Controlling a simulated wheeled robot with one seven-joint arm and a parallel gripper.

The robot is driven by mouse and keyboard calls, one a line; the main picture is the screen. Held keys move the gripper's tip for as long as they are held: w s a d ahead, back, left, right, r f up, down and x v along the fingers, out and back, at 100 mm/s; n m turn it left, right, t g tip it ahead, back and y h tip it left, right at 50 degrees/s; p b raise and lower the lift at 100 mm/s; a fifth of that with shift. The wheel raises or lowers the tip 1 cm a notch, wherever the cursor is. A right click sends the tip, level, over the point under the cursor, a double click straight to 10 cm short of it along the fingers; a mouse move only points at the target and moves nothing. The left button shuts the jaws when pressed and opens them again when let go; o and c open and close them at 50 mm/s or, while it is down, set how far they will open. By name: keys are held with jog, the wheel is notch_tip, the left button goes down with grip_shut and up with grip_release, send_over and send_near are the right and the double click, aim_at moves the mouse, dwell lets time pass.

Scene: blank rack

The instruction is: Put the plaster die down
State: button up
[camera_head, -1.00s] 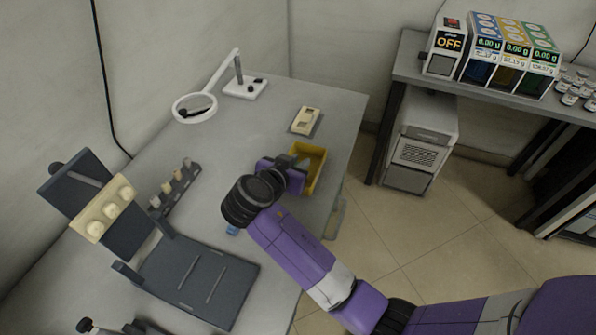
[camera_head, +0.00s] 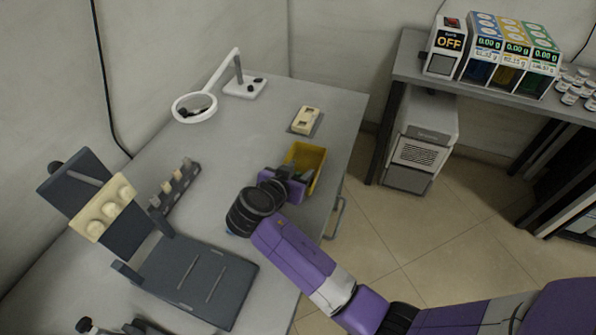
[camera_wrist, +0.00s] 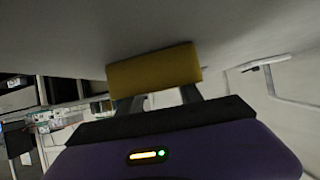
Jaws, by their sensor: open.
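My gripper (camera_head: 296,181) is at the near-left side of the yellow bin (camera_head: 316,158), low over the table. In the wrist view my gripper (camera_wrist: 158,98) has its two dark fingers apart, with the yellow bin (camera_wrist: 155,69) just beyond them. I see nothing held between the fingers. I cannot make out a plaster die for certain; the bin's near-left part is hidden behind my gripper. A cream block (camera_head: 306,119) with dark recesses lies on a small grey mat behind the bin.
A dark stand (camera_head: 195,279) with a cream strip of rounded lumps (camera_head: 105,211) is at left. A small rack of pegs (camera_head: 176,187) stands beside it. A ring magnifier (camera_head: 194,107) is at the back. Table (camera_head: 250,130) is clear between magnifier and bin.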

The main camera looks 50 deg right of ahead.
jog(key=v, duration=1.2)
jog(key=shift+r, duration=0.15)
